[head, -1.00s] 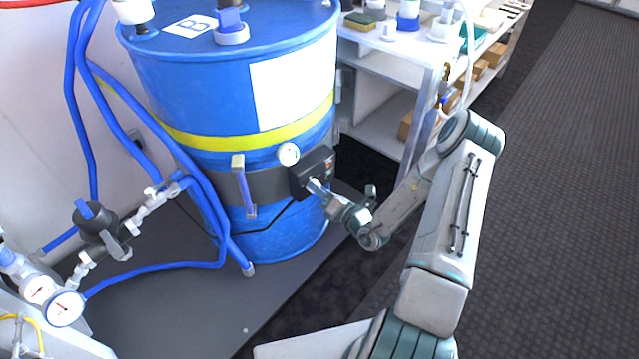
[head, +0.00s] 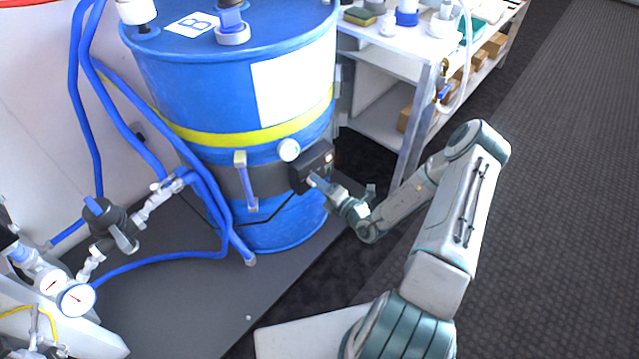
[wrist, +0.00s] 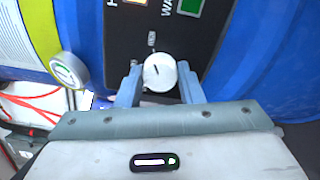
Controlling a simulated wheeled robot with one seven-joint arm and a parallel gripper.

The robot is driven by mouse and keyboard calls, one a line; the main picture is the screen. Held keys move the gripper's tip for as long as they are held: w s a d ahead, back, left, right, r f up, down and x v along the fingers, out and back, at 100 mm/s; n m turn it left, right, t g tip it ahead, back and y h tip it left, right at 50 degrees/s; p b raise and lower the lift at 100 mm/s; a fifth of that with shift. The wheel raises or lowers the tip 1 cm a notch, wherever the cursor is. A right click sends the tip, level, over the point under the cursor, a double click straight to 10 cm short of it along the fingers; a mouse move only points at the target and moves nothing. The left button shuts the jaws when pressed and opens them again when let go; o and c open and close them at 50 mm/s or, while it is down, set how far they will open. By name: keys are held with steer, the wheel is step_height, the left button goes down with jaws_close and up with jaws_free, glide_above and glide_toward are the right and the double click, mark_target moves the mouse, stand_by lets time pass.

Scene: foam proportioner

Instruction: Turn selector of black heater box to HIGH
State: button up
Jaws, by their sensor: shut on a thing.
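The black heater box (head: 309,161) is fixed to the dark band around the blue drum (head: 190,88). In the wrist view the box face (wrist: 150,20) shows an orange light, a green light and cut-off white lettering. Its selector (wrist: 160,72) is a round white knob with a dark pointer mark, low on the face. My gripper (wrist: 160,88) is shut on the selector, one pale blue finger on each side. In the head view my gripper (head: 318,182) hides the knob. The selector's position labels are mostly not readable.
A round gauge (head: 289,150) sits just left of the box. Blue hoses (head: 200,195) and a valve assembly (head: 110,222) stand left of the drum. A white shelf bench (head: 385,125) with bottles stands at the right. Carpet floor at far right is clear.

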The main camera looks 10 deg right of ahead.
steer(key=o, duration=1)
steer(key=shift+c, duration=0.2)
steer(key=p+v, duration=0.1)
steer(key=v, duration=1.3)
